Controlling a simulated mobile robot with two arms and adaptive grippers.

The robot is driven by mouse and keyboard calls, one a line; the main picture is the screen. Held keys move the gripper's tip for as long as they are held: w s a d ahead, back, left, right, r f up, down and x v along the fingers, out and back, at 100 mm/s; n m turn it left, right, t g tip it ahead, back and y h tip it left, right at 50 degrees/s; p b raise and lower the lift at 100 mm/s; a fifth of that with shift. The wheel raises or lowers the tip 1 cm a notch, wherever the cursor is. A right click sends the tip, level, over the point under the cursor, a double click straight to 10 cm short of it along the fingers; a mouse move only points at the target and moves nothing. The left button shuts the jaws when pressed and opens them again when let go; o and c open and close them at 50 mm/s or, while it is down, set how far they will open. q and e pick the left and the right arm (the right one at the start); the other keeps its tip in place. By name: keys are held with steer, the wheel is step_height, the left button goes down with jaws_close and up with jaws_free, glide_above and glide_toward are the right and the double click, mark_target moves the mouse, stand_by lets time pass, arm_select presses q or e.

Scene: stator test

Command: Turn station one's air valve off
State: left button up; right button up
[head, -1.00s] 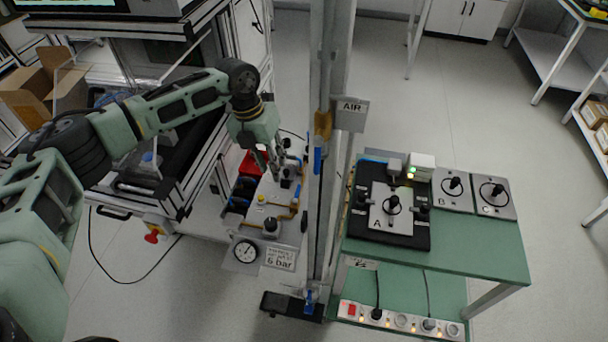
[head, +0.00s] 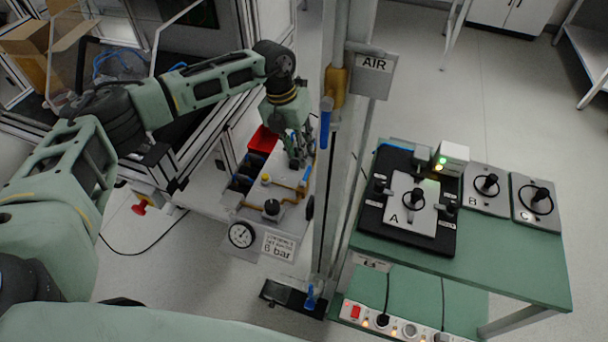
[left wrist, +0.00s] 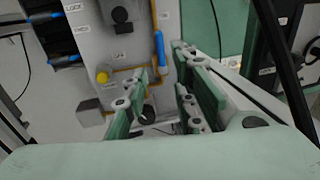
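A valve panel (head: 252,216) with brass pipes stands beside the metal post. A blue valve lever (head: 307,173) is at its right edge; in the left wrist view the blue lever (left wrist: 160,49) lies along a brass pipe. My left gripper (head: 298,158) is over the far part of the panel, close to this lever. In the left wrist view the gripper's fingers (left wrist: 166,88) are apart with nothing between them. I cannot read which valve is station one's. My right gripper is out of view.
The panel carries a yellow knob (head: 266,180), a black knob (head: 271,207) and a gauge (head: 241,235). The metal post (head: 343,160) stands close to its right. A green table (head: 505,255) with test fixtures is further right. A red bin (head: 263,140) is behind the panel.

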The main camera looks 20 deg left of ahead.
mark_target(305, 175)
arm_select(q)
steer(key=f, duration=0.2)
steer(key=d+f+p, duration=0.1)
steer(key=f, duration=0.4)
steer(key=shift+s+d+f, duration=0.1)
steer(key=shift+d+f, duration=0.1)
steer(key=shift+f, duration=0.1)
jaws_close()
